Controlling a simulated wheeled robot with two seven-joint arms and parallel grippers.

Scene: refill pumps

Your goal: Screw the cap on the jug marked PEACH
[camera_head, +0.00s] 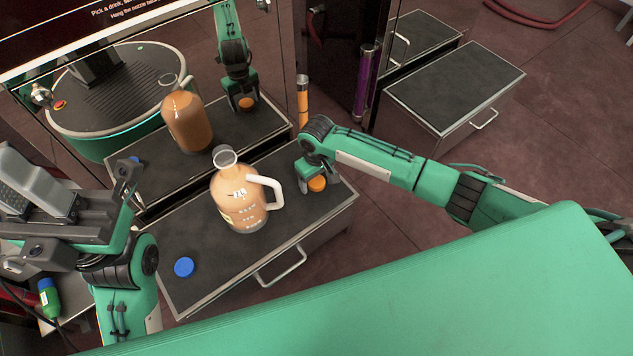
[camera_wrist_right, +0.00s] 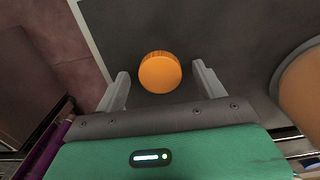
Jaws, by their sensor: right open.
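The peach-coloured jug (camera_head: 240,200), with a white handle and an open neck, stands upright on the dark cabinet top (camera_head: 215,265). Its label is too small to read. An orange cap (camera_head: 317,184) lies on the same top to the right of the jug. My right gripper (camera_head: 312,174) is open above this cap. In the right wrist view, the orange cap (camera_wrist_right: 160,73) shows between the spread fingers (camera_wrist_right: 160,80), with a gap on each side. A blue cap (camera_head: 184,267) lies at the front left of the top. My left gripper (camera_head: 38,185) is at the left, its jaw opening unclear.
A mirror-like panel behind the cabinet reflects the jug (camera_head: 187,122) and my arm. An orange tube (camera_head: 302,100) and a purple tube (camera_head: 364,85) stand at the back. Another dark-topped cabinet (camera_head: 455,85) is at the right. A green bottle (camera_head: 48,298) sits at the lower left.

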